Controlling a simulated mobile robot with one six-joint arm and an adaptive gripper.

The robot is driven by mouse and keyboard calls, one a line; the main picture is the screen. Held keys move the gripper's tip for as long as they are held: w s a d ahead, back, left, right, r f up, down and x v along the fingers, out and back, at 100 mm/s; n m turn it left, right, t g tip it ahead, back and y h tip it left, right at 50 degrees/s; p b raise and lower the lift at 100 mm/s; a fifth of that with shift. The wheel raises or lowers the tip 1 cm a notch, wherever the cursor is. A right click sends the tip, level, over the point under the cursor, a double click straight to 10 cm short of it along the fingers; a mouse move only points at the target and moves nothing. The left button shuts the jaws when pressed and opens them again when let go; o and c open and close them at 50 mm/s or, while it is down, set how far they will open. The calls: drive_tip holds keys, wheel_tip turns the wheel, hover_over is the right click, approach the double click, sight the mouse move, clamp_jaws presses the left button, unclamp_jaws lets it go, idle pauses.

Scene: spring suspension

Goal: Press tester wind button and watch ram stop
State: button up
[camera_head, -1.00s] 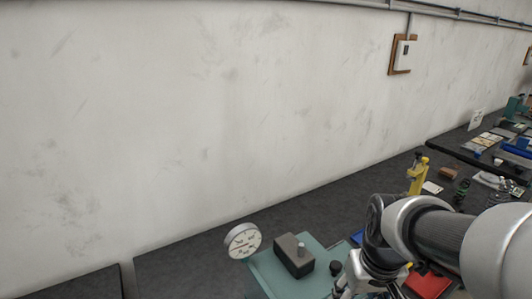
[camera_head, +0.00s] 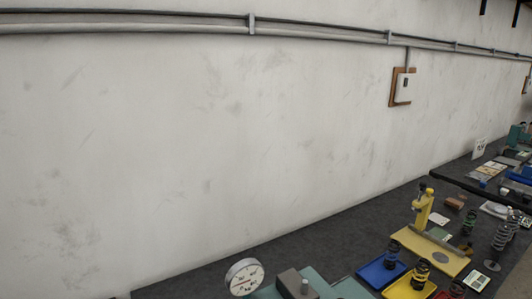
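The teal tester (camera_head: 347,288) is cut off by the bottom edge of the head view. Its round white dial gauge (camera_head: 244,279) stands at its left, with a dark needle and markings too small to read. A dark grey block (camera_head: 288,284) with a short light pin (camera_head: 305,287) sits on the tester. I cannot make out a wind button or tell whether the ram is moving. My gripper is out of view.
Right of the tester are a blue tray (camera_head: 376,279) and a yellow tray (camera_head: 398,292), each with a dark spring. A yellow stand (camera_head: 423,207) rises behind a yellow plate (camera_head: 450,262). A switch box (camera_head: 403,88) hangs on the wall.

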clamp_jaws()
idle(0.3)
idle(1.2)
